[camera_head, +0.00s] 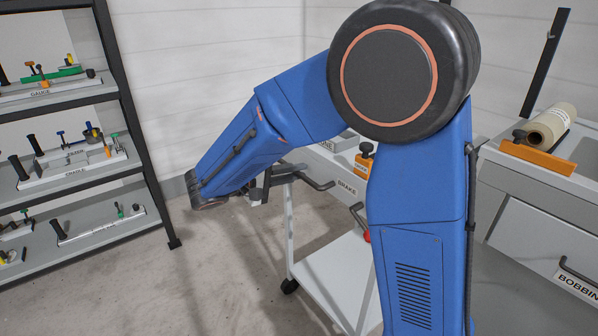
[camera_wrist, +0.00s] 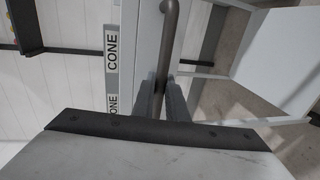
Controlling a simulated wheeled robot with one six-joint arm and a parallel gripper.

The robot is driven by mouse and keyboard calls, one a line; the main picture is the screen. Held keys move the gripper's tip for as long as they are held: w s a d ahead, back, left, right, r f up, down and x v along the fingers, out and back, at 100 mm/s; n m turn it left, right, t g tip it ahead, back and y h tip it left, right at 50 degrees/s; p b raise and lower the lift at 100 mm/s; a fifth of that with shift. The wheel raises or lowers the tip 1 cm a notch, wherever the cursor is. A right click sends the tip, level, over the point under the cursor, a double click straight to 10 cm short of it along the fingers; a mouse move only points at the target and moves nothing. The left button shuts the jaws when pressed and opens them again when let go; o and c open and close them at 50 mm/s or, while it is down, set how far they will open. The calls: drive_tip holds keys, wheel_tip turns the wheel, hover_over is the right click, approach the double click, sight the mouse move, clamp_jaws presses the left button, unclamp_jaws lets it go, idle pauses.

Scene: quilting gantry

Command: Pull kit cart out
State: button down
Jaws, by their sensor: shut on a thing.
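A white wheeled cart (camera_head: 338,272), which looks like the kit cart, stands behind my arm in the head view, with a lower shelf and a dark caster. My arm hides part of it. My gripper (camera_head: 260,190) is at its left end, small and partly hidden by my arm. In the wrist view my gripper (camera_wrist: 160,100) is shut on a grey bar handle (camera_wrist: 170,30), which runs between the two fingers. Labels reading CONE (camera_wrist: 111,52) show just left of the handle.
A dark-framed shelf rack (camera_head: 135,120) with fixtures stands at the left. A grey bench (camera_head: 535,225) with a drawer labelled BOBBIN and a paper roll (camera_head: 550,124) stands at the right. The concrete floor between rack and cart is clear.

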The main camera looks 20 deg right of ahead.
drive_tip(key=shift+a, duration=0.1)
drive_tip(key=c, duration=1.8)
unclamp_jaws()
drive_tip(key=shift+a, duration=0.15)
drive_tip(key=shift+o, duration=0.2)
drive_tip(key=v, duration=1.7)
drive_tip(key=shift+a, duration=0.2)
drive_tip(key=shift+s+f, duration=0.1)
